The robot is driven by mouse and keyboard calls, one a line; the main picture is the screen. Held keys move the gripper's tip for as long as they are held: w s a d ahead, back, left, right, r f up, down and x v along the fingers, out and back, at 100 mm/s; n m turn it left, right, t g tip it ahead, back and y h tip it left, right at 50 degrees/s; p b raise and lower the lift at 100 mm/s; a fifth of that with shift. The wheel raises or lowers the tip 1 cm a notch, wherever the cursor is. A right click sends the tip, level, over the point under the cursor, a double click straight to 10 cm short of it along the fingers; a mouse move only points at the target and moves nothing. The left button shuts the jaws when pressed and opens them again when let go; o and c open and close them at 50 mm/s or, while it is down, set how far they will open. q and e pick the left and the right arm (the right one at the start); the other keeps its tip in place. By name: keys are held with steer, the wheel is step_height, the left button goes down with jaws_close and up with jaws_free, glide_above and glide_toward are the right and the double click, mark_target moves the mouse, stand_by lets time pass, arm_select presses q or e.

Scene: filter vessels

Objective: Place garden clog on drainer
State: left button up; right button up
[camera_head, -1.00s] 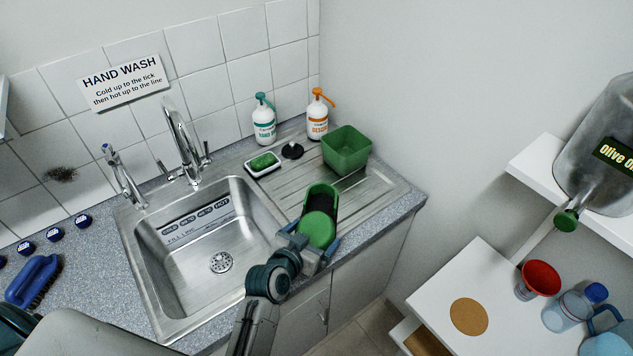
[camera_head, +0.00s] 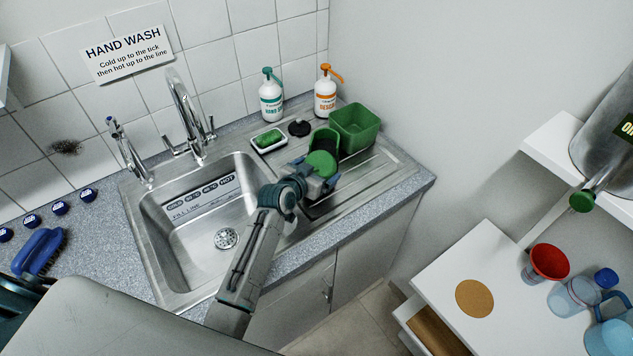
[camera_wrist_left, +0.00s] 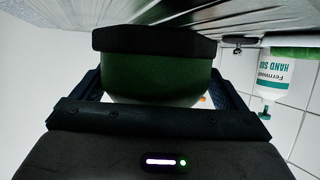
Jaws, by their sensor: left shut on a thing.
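The green garden clog with a dark inside (camera_head: 323,152) is held over the ridged steel drainer (camera_head: 385,172), beside the green tub. My left gripper (camera_head: 318,172) is shut on the clog's near end. In the left wrist view the clog (camera_wrist_left: 155,75) fills the space between the fingers, its dark sole edge uppermost in the picture. I cannot tell whether the clog touches the drainer. My right gripper is not in view.
A green tub (camera_head: 355,128) stands just right of the clog. A sponge dish (camera_head: 269,140), black plug (camera_head: 299,128) and two pump bottles (camera_head: 270,98) (camera_head: 325,93) are behind. The sink basin (camera_head: 215,225) lies left. The drainer's right front is clear.

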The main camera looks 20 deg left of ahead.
arm_select(q)
step_height(320, 180, down, 4)
steer(key=b, duration=0.3)
steer(key=shift+s+r, duration=0.1)
steer(key=shift+r, duration=0.15)
steer(key=o, duration=0.8)
steer(key=shift+f, duration=0.1)
steer(key=shift+o, duration=0.2)
steer(key=shift+s, duration=0.1)
